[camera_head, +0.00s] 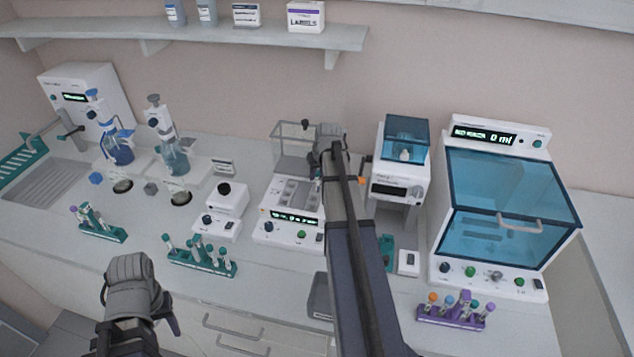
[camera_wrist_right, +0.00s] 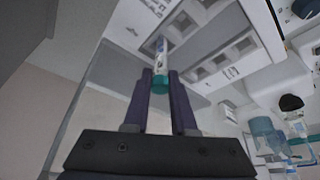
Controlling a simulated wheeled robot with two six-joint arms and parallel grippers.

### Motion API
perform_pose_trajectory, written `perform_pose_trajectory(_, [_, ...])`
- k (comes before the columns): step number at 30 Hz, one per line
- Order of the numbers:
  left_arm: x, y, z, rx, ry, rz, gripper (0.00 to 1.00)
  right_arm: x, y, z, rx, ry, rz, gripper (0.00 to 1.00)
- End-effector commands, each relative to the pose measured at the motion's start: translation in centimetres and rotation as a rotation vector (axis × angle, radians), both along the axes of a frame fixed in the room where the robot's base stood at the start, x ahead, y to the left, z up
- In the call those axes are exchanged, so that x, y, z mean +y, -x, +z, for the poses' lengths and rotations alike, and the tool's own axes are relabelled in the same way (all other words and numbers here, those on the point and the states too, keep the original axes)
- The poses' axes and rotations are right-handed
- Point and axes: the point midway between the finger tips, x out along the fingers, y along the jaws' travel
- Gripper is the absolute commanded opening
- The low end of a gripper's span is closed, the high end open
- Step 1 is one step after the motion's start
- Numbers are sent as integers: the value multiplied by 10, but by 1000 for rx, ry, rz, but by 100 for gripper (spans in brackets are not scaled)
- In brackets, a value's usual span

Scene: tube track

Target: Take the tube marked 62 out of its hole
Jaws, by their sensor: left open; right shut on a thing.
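My right gripper (camera_wrist_right: 160,76) is shut on a tube (camera_wrist_right: 161,58) with a teal cap, in the right wrist view. The tube's far end points at a hole in a white block with square openings (camera_wrist_right: 195,75); I cannot tell whether it is still inside. The number on the tube is not readable. In the head view my right gripper (camera_head: 319,174) is over the white instrument (camera_head: 283,232) with a lit display, and my arm hides its right part. My left gripper (camera_head: 160,312) is open and empty, low at the left before the counter's front edge.
Teal racks with tubes (camera_head: 203,262) (camera_head: 103,232) stand on the left and middle counter. A purple rack (camera_head: 450,318) stands front right. A blue-windowed machine (camera_head: 510,195) and a smaller blue-lidded device (camera_head: 400,180) are right of my right arm. A clear box (camera_head: 290,150) stands behind the instrument.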

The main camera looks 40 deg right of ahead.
Motion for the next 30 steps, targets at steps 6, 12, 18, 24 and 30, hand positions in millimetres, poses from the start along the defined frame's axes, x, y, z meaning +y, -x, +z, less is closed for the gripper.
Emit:
perform_pose_trajectory(6, [0,0,2,0,0,0,50,0,0,2,0,0,0,0])
perform_pose_trajectory(12, [0,0,9,0,0,1,50,0,0,9,0,0,0,0])
perform_pose_trajectory(18, [0,0,25,0,1,3,50,0,0,25,0,0,0,0])
perform_pose_trajectory(24, [0,0,48,0,1,7,50,0,0,48,0,0,0,0])
perform_pose_trajectory(30, [0,0,77,0,3,13,50,0,0,77,0,0,0,0])
